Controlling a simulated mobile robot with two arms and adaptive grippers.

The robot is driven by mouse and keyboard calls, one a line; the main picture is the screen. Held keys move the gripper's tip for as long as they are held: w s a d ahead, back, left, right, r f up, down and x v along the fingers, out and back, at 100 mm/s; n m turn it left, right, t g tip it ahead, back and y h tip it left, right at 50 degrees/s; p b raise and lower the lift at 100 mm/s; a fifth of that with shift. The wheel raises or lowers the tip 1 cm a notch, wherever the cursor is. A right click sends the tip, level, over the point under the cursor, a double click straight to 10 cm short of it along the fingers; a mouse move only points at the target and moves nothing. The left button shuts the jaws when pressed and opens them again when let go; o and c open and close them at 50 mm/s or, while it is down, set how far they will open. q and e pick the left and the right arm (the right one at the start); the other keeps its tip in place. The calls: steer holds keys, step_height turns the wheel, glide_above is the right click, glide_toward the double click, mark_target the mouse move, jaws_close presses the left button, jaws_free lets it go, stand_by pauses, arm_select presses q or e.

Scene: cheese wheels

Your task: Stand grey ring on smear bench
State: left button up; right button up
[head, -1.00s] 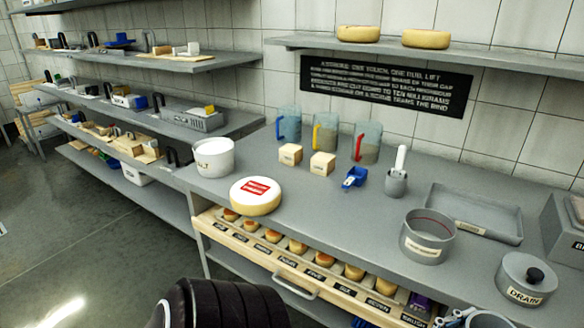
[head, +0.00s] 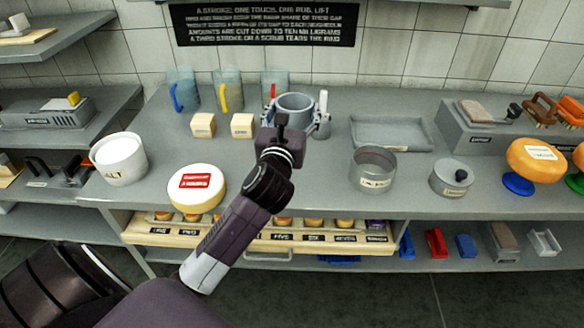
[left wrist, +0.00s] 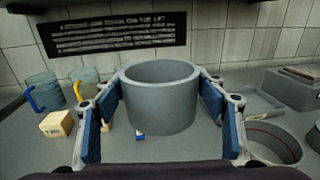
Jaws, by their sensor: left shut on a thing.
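My left gripper (head: 294,112) is shut on the plain grey ring (head: 294,104) above the back part of the grey bench (head: 300,172). In the left wrist view the ring (left wrist: 160,97) sits upright, open end up, between the two blue-padded fingers (left wrist: 165,105). Its lower edge looks clear of the bench top, though the exact gap is hard to tell. Another grey ring (head: 374,176), with a label, stands on the bench to the right. My right gripper is not in view.
Blue-grey jugs (head: 228,92) and two pale blocks (head: 203,125) stand left of the held ring. A grey tray (head: 392,146), lidded pot (head: 452,190), cheese wheel (head: 196,200) and white tub (head: 119,165) are also on the bench.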

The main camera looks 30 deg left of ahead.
arm_select(q)
steer(key=f+b, duration=0.1)
steer(key=f, duration=0.3)
steer(key=f+b, duration=0.1)
steer(key=f, duration=0.4)
steer(key=f+b, duration=0.1)
steer(key=f, duration=0.4)
steer(key=shift+w+a+f, duration=0.1)
steer(key=shift+a+f, duration=0.1)
steer(key=shift+a, duration=0.1)
steer(key=shift+f, duration=0.4)
step_height(320, 180, down, 4)
steer(key=shift+f+b, duration=0.1)
steer(key=shift+b, duration=1)
steer(key=shift+f, duration=0.1)
